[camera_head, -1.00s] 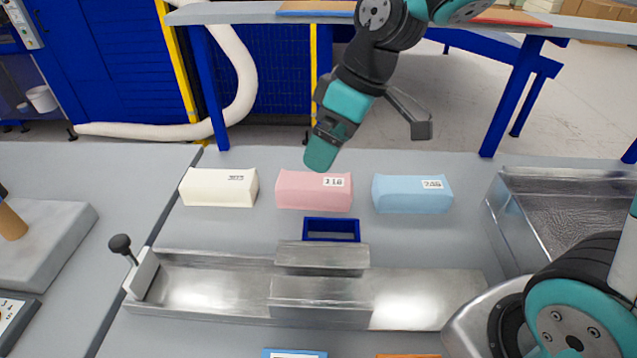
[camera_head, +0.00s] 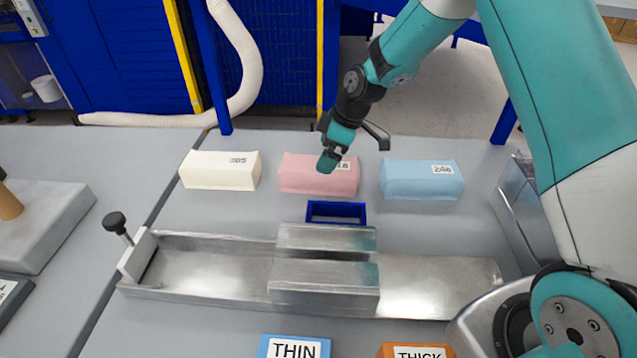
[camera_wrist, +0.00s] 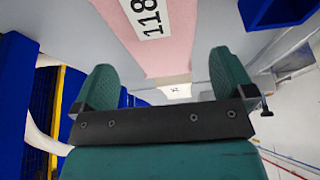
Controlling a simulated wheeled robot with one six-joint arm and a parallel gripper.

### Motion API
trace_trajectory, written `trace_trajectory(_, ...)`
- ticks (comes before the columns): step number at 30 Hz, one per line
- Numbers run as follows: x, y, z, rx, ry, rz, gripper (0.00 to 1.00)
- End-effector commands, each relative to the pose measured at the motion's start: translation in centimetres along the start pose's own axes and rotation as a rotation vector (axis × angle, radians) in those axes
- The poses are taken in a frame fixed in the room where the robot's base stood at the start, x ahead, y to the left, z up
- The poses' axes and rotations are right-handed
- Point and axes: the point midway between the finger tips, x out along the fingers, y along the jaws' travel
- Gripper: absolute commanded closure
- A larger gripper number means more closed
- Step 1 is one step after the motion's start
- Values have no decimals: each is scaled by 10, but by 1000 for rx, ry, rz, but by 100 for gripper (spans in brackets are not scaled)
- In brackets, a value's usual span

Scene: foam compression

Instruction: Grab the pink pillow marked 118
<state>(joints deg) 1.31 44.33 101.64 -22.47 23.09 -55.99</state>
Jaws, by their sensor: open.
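The pink pillow (camera_head: 305,174) lies on the grey table between a cream pillow (camera_head: 220,170) and a blue pillow (camera_head: 418,178). Its label is partly hidden by my gripper (camera_head: 330,160) in the head view. In the wrist view the pink pillow (camera_wrist: 168,45) shows the label 118 and lies beyond my two green fingers. My gripper (camera_wrist: 158,80) is open, with its fingers apart and nothing visibly held. In the head view it overlaps the pillow's right part; I cannot tell whether it touches.
A small blue open frame (camera_head: 336,213) lies in front of the pink pillow. A metal channel (camera_head: 200,285) with a knob runs across the table nearer me. Blocks marked THIN (camera_head: 295,348) and THICK (camera_head: 415,350) are at the front. A metal tray (camera_head: 515,195) is at right.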

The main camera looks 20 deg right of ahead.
Motion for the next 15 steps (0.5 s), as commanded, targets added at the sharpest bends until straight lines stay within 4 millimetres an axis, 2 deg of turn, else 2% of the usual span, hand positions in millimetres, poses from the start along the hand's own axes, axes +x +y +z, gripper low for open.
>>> trace_trajectory(1,11,0,1,-1,0,0,0)
trace_trajectory(10,29,0,1,1,0,-1,0)
trace_trajectory(15,57,1,1,-1,0,-1,0)
